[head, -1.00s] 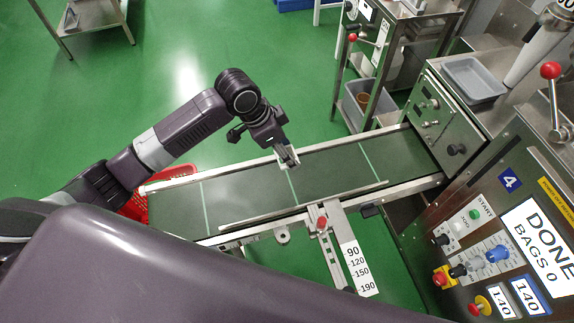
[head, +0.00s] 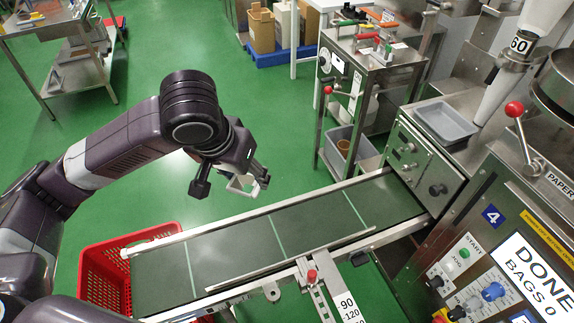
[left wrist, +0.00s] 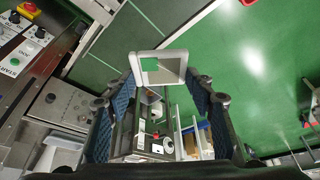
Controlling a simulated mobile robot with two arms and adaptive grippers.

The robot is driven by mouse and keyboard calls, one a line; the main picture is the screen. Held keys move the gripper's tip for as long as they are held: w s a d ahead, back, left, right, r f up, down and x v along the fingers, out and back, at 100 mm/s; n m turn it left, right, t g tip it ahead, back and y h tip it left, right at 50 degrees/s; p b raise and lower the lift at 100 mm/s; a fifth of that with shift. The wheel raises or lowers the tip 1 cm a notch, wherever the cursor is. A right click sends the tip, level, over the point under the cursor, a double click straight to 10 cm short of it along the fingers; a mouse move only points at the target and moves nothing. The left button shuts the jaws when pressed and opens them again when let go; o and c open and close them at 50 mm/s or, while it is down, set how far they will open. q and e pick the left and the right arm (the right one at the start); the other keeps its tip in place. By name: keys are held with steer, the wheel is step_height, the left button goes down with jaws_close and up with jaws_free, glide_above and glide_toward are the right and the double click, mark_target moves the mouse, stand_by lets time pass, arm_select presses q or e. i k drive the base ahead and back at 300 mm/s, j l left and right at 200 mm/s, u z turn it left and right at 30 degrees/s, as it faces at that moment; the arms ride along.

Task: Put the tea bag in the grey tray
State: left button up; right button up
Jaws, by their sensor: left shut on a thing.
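My left gripper (head: 252,178) is shut on the tea bag (head: 240,189), a small white-edged square. It holds the bag in the air above the far side of the conveyor belt. In the left wrist view the tea bag (left wrist: 158,55) sits between the two blue-padded fingers of the gripper (left wrist: 159,78), with a pale rim and a see-through middle. The grey tray (head: 447,123) rests on top of the machine, right of the belt, and looks empty. My right gripper is not in view.
The green conveyor belt (head: 240,250) runs below my gripper and shows no bag on it. A red basket (head: 105,280) stands under its left end. A steel cart (head: 370,75) with a grey bin (head: 345,143) stands behind the belt. A red-knobbed lever (head: 514,110) rises right of the tray.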

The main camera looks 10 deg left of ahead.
mark_target(442, 128)
steer(key=z, duration=1.05)
steer(key=i+l+z, duration=0.15)
steer(key=i, duration=0.75)
